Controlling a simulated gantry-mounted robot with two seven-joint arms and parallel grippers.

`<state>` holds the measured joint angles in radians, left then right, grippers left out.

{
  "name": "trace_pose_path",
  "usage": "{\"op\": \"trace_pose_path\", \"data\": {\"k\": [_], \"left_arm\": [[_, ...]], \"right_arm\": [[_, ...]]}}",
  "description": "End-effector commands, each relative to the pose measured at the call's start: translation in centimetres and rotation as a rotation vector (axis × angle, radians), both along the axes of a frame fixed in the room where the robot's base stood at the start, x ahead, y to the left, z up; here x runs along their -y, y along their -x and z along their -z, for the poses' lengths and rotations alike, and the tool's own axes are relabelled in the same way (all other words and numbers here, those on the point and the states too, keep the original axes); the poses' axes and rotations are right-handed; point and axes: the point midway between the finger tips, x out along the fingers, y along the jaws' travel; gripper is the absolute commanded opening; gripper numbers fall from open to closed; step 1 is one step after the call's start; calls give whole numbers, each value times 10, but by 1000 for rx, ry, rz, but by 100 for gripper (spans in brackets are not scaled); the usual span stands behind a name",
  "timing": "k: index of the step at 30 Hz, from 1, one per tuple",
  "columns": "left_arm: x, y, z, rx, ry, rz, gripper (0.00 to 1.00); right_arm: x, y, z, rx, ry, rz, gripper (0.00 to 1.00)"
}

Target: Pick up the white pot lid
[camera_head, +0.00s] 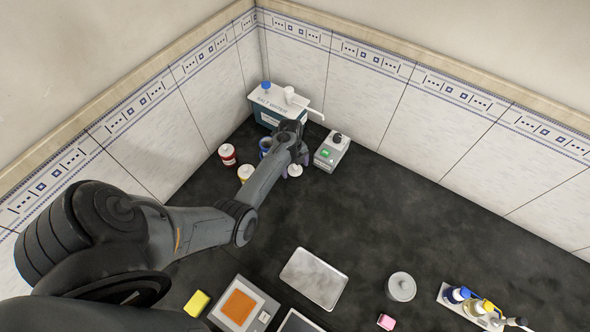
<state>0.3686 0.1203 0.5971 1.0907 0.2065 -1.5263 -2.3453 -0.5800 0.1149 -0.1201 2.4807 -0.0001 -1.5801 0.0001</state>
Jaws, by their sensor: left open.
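My left arm reaches in from the left to the back corner of the bench. My left gripper (294,163) is open, pointing down among the small pots there. A small white round piece with a knob (295,171), which looks like the white pot lid, shows just below and beside the fingers. I cannot tell whether the fingers touch it, and the arm hides part of the area. A red pot (227,154), a yellow pot (245,173) and a blue pot (265,146) stand to the left of the gripper. My right gripper is not in view.
A teal box (266,116) with a white top stands behind the gripper; a grey device (332,151) stands to its right. A metal tray (314,278), a balance (242,308), a pale round lidded container (401,287) and a bottle rack (446,294) are in front. The middle right is clear.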

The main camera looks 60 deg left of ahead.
Motion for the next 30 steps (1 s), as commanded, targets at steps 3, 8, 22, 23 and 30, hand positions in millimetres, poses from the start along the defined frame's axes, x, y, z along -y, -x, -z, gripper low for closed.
{"op": "trace_pose_path", "data": {"k": [3,8,22,23,30], "left_arm": [[0,0,0,0,0,0,91],[0,0,0,0,0,1,79],[0,0,0,0,0,1,31],[0,0,0,0,0,1,31],[0,0,-5,0,1,1,31]], "right_arm": [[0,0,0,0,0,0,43],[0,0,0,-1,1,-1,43],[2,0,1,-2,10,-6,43],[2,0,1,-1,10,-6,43],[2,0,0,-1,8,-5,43]]}}
